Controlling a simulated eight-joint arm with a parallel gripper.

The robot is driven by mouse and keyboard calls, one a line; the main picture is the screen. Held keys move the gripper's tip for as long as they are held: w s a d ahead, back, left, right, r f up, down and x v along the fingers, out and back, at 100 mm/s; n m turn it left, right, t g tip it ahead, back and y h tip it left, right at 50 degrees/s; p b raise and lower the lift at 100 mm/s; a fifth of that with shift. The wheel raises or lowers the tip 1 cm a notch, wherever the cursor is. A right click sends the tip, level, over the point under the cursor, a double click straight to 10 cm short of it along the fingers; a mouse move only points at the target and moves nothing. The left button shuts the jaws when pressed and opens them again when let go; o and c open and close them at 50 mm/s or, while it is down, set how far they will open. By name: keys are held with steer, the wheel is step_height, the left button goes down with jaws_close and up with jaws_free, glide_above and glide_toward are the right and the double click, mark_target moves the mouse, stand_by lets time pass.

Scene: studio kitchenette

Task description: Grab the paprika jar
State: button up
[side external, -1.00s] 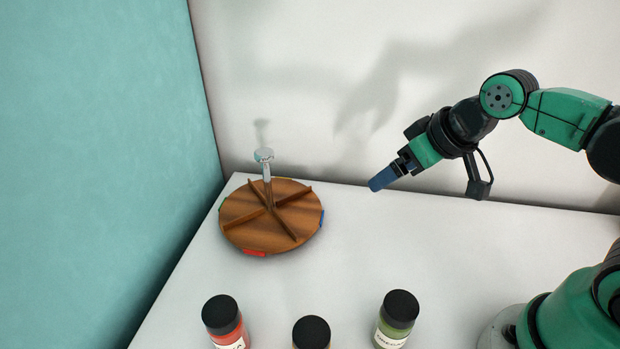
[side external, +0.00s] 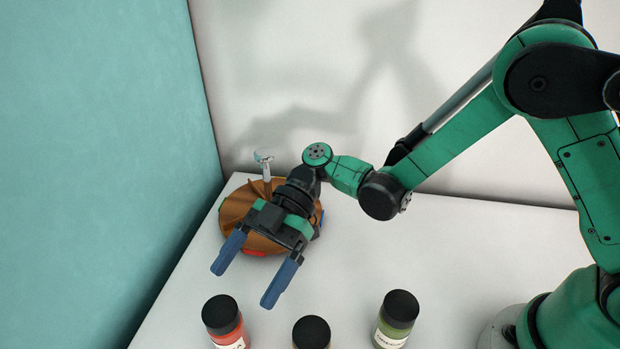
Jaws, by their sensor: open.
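Three black-capped jars stand along the front of the white table in the side external view. The left jar (side external: 229,327) has red contents and a white label ending in "A", mostly cut off by the frame, which fits paprika. The middle jar (side external: 311,333) shows little more than its cap. The right jar (side external: 392,324) has green contents. My gripper (side external: 249,281) is open and empty, its two blue fingers spread and pointing down toward the front. It is behind and above the red jar, apart from it.
A round wooden turntable (side external: 232,208) with dividers and a metal post (side external: 266,168) stands at the back left, partly hidden by my gripper. A teal wall (side external: 100,150) borders the left. The table's right middle (side external: 440,245) is clear.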

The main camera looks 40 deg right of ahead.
mark_target(233, 299)
steer(key=x, duration=0.5)
steer(key=shift+s+a+f, duration=0.1)
steer(key=shift+a+f, duration=0.05)
steer(key=shift+a, duration=0.1)
jaws_close()
